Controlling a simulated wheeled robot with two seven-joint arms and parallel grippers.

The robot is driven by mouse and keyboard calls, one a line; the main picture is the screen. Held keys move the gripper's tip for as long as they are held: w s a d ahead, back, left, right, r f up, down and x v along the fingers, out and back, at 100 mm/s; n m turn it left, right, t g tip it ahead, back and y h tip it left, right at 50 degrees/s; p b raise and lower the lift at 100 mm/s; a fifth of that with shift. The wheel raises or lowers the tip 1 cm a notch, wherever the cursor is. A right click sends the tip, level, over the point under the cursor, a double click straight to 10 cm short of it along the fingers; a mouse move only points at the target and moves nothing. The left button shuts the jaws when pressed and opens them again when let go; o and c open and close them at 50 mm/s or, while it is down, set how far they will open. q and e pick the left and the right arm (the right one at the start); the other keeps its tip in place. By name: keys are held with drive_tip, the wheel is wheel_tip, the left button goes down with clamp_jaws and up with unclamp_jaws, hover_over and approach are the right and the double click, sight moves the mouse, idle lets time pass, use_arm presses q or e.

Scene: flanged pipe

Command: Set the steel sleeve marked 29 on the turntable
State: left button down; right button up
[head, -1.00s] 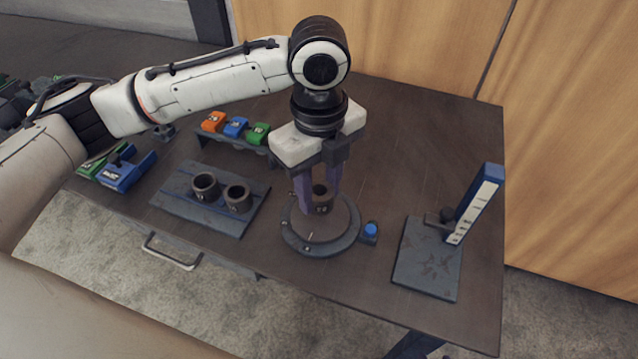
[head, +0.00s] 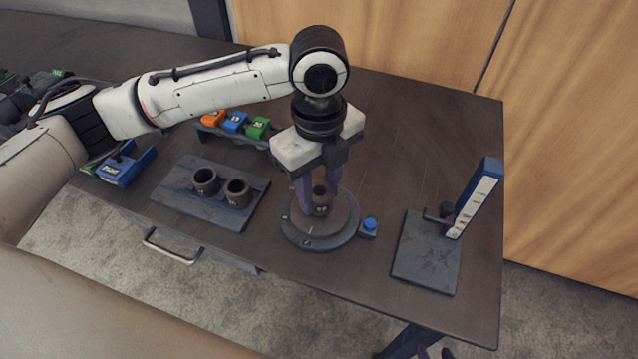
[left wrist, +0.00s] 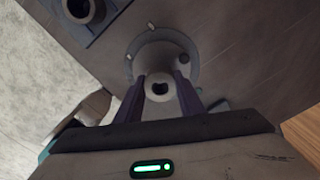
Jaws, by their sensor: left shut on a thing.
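My left gripper (head: 320,206) points down over the turntable (head: 338,238), a round grey disc on a dark base. It is shut on a dark steel sleeve (head: 321,196), whose open end faces up between the purple fingers. The sleeve (left wrist: 160,89) also shows between the fingers in the left wrist view, over the turntable disc (left wrist: 150,52). It looks upright; I cannot tell whether its bottom touches the disc. The mark on it is too small to read. Purple tips, apparently of my right gripper (head: 435,353), just show at the bottom edge.
Two more sleeves (head: 205,178) (head: 238,190) stand on a grey plate (head: 180,205) to the left. A blue button (head: 370,223) sits beside the turntable. A blue-and-white upright gauge (head: 475,200) stands on a plate at the right. Orange, blue and green blocks (head: 235,122) are behind.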

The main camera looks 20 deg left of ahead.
use_arm(q)
drive_tip(key=shift+f, duration=0.3)
drive_tip(key=shift+f, duration=0.5)
idle(0.5)
drive_tip(key=c, duration=0.7)
unclamp_jaws()
drive_tip(key=shift+r+p, duration=1.05)
drive_tip(key=shift+r, duration=2.45)
